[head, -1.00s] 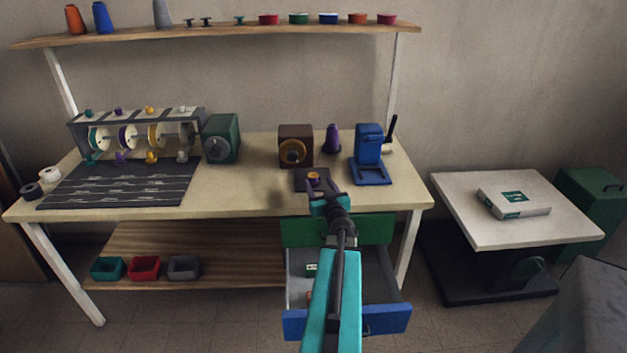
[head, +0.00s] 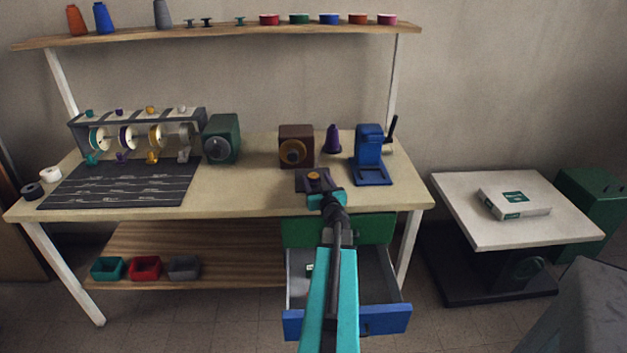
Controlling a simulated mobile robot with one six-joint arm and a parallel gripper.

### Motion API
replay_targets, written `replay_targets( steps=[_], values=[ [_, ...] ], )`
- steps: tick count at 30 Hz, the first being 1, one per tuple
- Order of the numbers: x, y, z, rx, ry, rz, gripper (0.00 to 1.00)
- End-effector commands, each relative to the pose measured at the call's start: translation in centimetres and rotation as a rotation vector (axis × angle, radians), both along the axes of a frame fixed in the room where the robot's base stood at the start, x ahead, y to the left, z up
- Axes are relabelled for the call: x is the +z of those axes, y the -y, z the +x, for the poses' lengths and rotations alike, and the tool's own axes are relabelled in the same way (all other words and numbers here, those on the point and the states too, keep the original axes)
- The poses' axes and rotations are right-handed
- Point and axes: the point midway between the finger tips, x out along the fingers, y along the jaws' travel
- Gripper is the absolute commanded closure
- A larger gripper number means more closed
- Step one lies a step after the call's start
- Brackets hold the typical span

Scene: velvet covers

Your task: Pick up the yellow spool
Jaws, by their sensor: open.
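A small yellow-orange spool-like piece (head: 313,175) sits on a dark square pad (head: 300,186) near the front of the bench. My gripper (head: 315,183) is open right at this piece, its dark fingers on the near side and seeming to reach to either side of it. I cannot tell whether they touch it. My gripper hides part of the pad. Another yellow spool (head: 155,136) hangs on the grey rack (head: 140,115) at the back left, between a purple-centred one and a grey one.
A brown box with an orange dial (head: 296,146), a purple cone (head: 333,139) and a blue press (head: 369,156) stand behind my gripper. A green box (head: 221,139) is farther left. A blue-fronted drawer (head: 380,318) is open below. The bench middle (head: 235,190) is clear.

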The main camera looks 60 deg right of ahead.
Motion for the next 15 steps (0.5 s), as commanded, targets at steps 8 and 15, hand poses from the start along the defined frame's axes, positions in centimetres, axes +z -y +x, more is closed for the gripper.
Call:
replay_targets(
  steps=[8, 15],
  values=[
    [-0.2, 1.8, 1.9, -0.001, 0.0, 0.0, 0.45],
    [-0.2, 2.4, 2.6, -0.002, 0.0, 0.0, 0.45]
  ],
)
